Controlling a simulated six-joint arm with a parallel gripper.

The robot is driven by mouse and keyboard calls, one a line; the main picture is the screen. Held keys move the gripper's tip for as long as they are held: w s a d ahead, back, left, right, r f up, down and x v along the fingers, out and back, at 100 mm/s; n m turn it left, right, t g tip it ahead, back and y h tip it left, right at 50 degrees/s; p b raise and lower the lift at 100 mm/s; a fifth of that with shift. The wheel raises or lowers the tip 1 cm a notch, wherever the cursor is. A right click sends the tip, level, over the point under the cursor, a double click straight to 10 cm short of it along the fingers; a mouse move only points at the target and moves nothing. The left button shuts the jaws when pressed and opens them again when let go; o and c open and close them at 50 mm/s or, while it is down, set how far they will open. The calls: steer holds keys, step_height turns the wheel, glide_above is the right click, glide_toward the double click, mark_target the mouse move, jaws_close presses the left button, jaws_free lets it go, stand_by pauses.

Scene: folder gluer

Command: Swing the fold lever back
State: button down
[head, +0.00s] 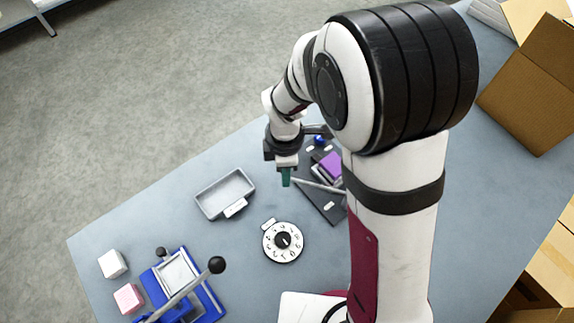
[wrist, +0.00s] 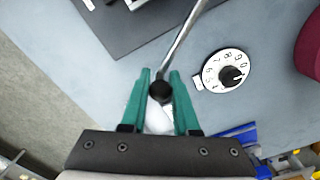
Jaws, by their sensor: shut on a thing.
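The fold lever (wrist: 186,40) is a thin grey rod with a black knob (wrist: 160,91) at its end. My gripper (wrist: 160,76) has its teal fingers shut on the knob, one on each side. In the head view my gripper (head: 286,182) hangs at the left end of the lever (head: 316,186). The lever reaches right over the dark base plate (head: 322,207) of the folder gluer, which carries a purple piece (head: 329,166). My arm hides the right part of the plate and the lever's far end.
A grey tray (head: 210,207) and a white numbered dial (head: 283,242) lie in front. A blue press (head: 207,298) with its own black-knobbed lever (head: 217,265), a white cube (head: 112,263) and a pink cube (head: 128,298) stand front left. Cardboard boxes (head: 535,95) are at right.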

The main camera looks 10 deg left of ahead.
steer(key=shift+s, duration=0.15)
steer(key=c, duration=0.7)
jaws_free()
step_height(320, 180, up, 16)
